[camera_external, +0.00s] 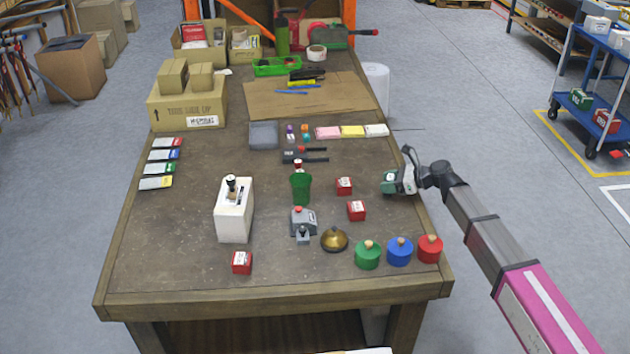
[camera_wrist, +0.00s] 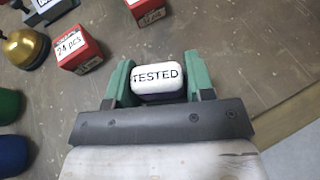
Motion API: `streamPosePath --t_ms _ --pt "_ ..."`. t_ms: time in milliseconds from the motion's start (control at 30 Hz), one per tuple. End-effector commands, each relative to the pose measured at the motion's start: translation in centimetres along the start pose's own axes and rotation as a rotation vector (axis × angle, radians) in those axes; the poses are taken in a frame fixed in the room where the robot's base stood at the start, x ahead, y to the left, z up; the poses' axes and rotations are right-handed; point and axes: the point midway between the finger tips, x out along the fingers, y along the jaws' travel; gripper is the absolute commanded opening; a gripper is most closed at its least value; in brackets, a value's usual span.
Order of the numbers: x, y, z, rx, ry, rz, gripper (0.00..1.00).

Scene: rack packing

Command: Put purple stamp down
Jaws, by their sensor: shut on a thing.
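My gripper (camera_external: 391,183) is over the right edge area of the workbench. In the wrist view, my gripper (camera_wrist: 155,78) has its green fingers shut on a white, rounded block marked "TESTED" (camera_wrist: 157,88), which I take to be the stamp. In the external view the stamp is too small to make out in my gripper.
The workbench (camera_external: 170,250) has red boxes (camera_external: 344,186), a brass bell (camera_external: 334,239), and green (camera_external: 368,254), blue (camera_external: 399,251) and red (camera_external: 430,248) round pots near my gripper.

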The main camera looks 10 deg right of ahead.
Motion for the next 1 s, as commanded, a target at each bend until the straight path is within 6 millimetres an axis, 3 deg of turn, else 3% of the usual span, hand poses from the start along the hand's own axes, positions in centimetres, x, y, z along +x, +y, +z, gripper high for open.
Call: streamPosePath --t_ms 100,467,500,567,900,1000 --pt "0.48 0.0 -1.15 0.001 -0.001 -0.001 0.25" --pt "0.62 -0.01 -1.49 0.0 0.0 -0.001 0.25" --pt "0.63 -0.01 -1.51 0.0 0.0 -0.001 0.55" --pt "0.62 0.0 -1.49 0.0 0.0 -0.001 0.74" --pt "0.53 0.0 -1.27 -0.001 0.0 -0.001 0.74" --pt "-0.33 0.04 -1.21 -0.001 0.0 -0.002 0.74"
